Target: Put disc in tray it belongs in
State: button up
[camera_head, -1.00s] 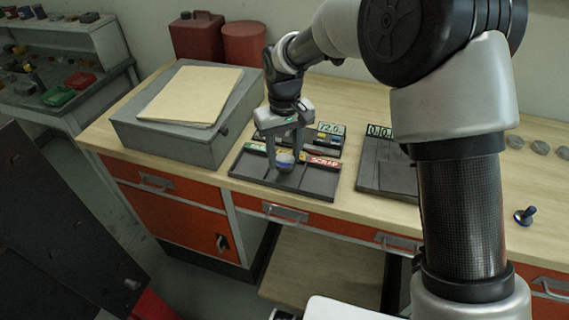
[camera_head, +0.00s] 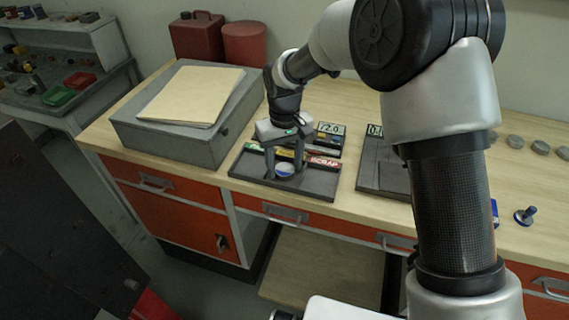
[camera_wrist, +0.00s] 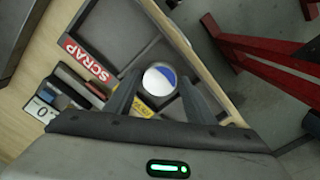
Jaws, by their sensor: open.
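The disc (camera_head: 285,169), white with a blue part on its face, lies low in the middle section of the dark three-part tray (camera_head: 318,186). In the wrist view the disc (camera_wrist: 158,77) is between my fingertips, near the tray's yellow label (camera_wrist: 143,107). My gripper (camera_head: 284,174) is open and points down into the tray, one finger on each side of the disc. I cannot tell whether a finger touches it. The red SCRAP label (camera_head: 323,162) marks the right section; a green label (camera_head: 253,147) marks the left.
Behind the tray is a dark case with a "12.0" label (camera_head: 331,128). Another dark tray (camera_head: 378,172) stands to the right. A grey box with folders (camera_head: 190,95) stands at the left.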

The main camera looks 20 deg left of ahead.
aim_at(285, 169)
notch_tip(285, 169, up, 12)
jog(key=shift+r, duration=0.15)
dwell(0.3)
jog(key=s+d+r+m+t, duration=0.1)
jog(key=s+d+r+m, duration=0.1)
jog(key=d+r, duration=0.45)
jog(key=s+d+r+m+t, duration=0.15)
jog(key=d+r, duration=0.25)
jog(key=d, duration=0.6)
jog(key=s+d+m+t, duration=0.3)
jog(key=s+d+m, duration=0.1)
jog(key=s+d, duration=1.1)
jog(key=shift+s+r, duration=0.25)
jog(key=shift+s, duration=0.15)
notch_tip(285, 169, up, 3)
jog(key=p, duration=0.2)
jog(key=shift+f+p, duration=0.2)
jog(key=shift+p, duration=0.1)
